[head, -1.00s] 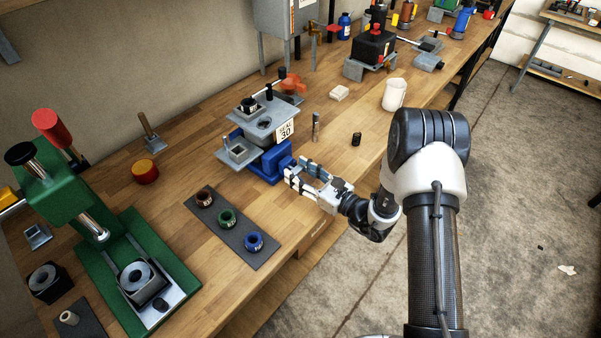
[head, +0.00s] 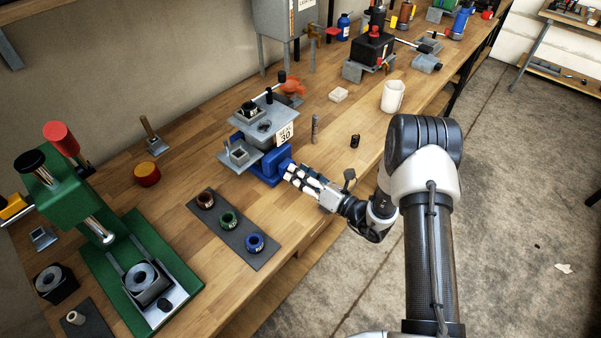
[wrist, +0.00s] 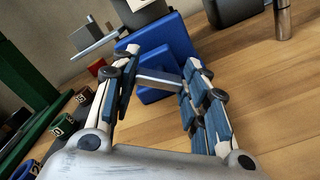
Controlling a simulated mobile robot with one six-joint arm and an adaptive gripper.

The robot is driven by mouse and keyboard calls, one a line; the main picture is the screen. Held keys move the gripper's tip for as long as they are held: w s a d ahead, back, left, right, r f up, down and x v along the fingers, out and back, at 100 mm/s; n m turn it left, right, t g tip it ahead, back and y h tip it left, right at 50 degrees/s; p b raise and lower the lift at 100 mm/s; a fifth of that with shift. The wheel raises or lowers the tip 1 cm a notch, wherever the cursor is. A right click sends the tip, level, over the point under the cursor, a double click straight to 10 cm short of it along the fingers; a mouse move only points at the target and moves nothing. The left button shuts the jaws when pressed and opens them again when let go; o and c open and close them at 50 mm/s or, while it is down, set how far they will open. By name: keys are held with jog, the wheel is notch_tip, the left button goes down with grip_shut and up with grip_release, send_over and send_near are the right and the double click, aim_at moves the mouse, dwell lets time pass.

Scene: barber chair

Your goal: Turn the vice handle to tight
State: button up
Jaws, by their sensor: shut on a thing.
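The blue vice (head: 268,168) stands at the front edge of the workbench, with a grey plate and a "SEAL 30" tag above it. It also shows in the wrist view (wrist: 165,45), just beyond my fingers. The vice handle (wrist: 158,79) is a short grey bar crossing between my fingers. In the head view it is hidden by my gripper. My gripper (head: 290,171) reaches in from the right at the vice's front. In the wrist view my gripper (wrist: 163,62) has its fingers on the two ends of the bar, shut on it.
A dark mat (head: 222,213) with brown, green and blue rings lies left of my gripper. A green press (head: 125,265) stands at the front left. A small metal cylinder (head: 315,130), a black cap (head: 355,141) and a white cup (head: 393,96) stand to the right on the bench.

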jog(key=m+p, duration=0.1)
jog(key=m, duration=0.4)
jog(key=shift+f+m, duration=0.1)
jog(key=shift+m, duration=0.2)
jog(key=shift+f+m+p, duration=0.1)
jog(key=shift+m+p, duration=0.5)
jog(key=shift+m, duration=1.6)
jog(key=o, duration=1.1)
